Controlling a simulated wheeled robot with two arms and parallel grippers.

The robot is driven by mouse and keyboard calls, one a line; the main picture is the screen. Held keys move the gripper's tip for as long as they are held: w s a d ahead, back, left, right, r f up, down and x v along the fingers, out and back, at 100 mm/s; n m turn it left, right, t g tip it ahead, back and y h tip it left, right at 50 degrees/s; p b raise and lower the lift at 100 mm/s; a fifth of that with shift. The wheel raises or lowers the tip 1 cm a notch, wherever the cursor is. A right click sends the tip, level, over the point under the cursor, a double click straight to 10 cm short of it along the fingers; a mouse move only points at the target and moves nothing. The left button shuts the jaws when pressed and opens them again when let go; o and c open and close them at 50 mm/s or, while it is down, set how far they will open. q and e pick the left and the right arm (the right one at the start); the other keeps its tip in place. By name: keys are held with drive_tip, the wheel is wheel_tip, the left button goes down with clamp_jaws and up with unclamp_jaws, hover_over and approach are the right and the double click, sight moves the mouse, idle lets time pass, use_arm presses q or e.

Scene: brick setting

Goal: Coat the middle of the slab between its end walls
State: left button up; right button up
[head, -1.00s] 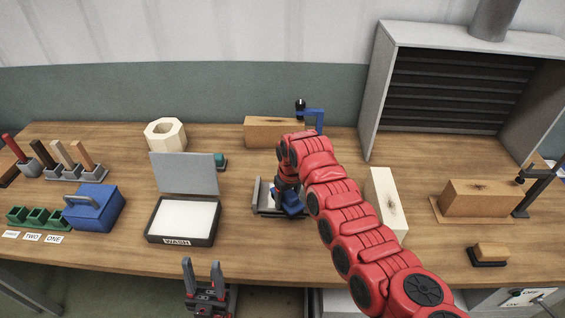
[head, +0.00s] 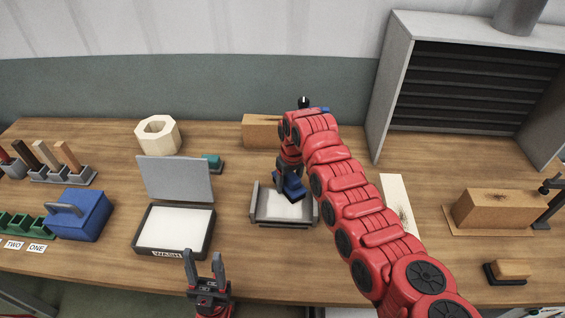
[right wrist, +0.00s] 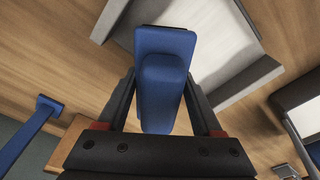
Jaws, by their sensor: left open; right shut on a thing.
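The slab (head: 283,212) is a low grey piece with a pale floor and a raised wall at its left and right ends. My right gripper (head: 288,176) is shut on the handle of a blue block-shaped tool (head: 290,188), over the back part of the slab. The right wrist view shows the blue tool (right wrist: 165,60) between the fingers, overlapping the slab's pale floor (right wrist: 205,35). I cannot tell whether the tool touches the slab. My left gripper (head: 207,268) is open and empty, in front of the wash tray.
The wash tray (head: 144,248) with its raised grey lid stands left of the slab. A blue box with a handle (head: 80,216) is further left. A pale board (head: 395,190) and a wooden block (head: 490,209) are to the right. My red right arm crosses the front right.

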sight(289, 175)
drive_tip(key=r, duration=0.3)
drive_tip(key=shift+s+r, duration=0.3)
drive_tip(key=shift+r, duration=0.05)
drive_tip(key=shift+w+r, duration=0.2)
drive_tip(key=shift+r, duration=0.65)
drive_tip(key=shift+s+r, duration=0.15)
drive_tip(key=shift+r, duration=0.85)
drive_tip(key=shift+d, duration=0.1)
